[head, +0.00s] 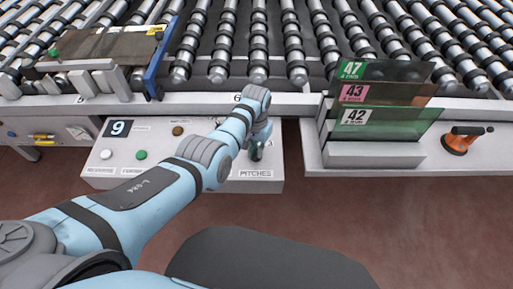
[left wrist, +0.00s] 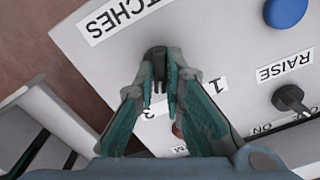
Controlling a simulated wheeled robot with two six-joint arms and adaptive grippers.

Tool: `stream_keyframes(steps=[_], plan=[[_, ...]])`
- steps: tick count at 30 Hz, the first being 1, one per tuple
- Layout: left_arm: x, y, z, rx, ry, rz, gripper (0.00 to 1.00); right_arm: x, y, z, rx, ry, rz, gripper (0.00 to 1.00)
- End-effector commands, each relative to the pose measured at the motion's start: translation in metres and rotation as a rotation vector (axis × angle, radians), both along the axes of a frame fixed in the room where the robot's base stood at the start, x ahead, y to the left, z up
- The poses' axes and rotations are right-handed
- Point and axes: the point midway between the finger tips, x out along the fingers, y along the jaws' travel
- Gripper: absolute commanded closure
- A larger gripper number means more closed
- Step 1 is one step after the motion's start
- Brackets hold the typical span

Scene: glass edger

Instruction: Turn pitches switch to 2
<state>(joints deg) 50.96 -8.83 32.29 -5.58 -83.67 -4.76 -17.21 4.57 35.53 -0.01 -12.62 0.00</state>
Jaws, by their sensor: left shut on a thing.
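The pitches switch (left wrist: 156,54) is a small dark knob on the pale control panel (head: 105,171), beside the PITCHES label (left wrist: 118,16). My left gripper (left wrist: 161,72) is shut on this knob, with a finger on each side. The numbers 1 (left wrist: 217,86) and 3 (left wrist: 148,115) show near the fingers in the left wrist view; I see no 2 clearly. Which number the knob points to cannot be told. In the head view my left gripper (head: 257,146) is over the panel's right part and hides the knob. My right gripper is in neither view.
A blue button (left wrist: 286,11) and a RAISE switch (left wrist: 290,98) are close to the gripper. A black display (head: 117,128) reads 9. Glass panes (head: 378,92) stand in a rack to the right, and conveyor rollers (head: 257,50) lie behind the panel.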

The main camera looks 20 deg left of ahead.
Motion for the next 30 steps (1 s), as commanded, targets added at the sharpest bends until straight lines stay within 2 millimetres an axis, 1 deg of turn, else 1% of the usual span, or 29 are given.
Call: stream_keyframes(steps=[1, 9, 15, 21, 30], plan=[[0.0008, 0.0001, 0.0022, 0.0, -0.002, 0.038, 1.0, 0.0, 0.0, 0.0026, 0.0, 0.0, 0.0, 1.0], [0.0008, 0.0002, 0.0015, 0.0, -0.002, 0.257, 1.0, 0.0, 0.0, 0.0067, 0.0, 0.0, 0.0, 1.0], [0.0013, 0.0001, 0.0015, -0.001, -0.004, 0.376, 1.0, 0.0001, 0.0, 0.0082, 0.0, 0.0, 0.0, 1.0], [0.0016, 0.0002, 0.0014, -0.001, -0.005, 0.442, 1.0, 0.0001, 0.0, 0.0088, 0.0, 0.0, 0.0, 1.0], [0.0019, 0.0002, 0.0015, -0.001, -0.006, 0.466, 1.0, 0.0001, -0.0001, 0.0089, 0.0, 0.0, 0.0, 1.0]])
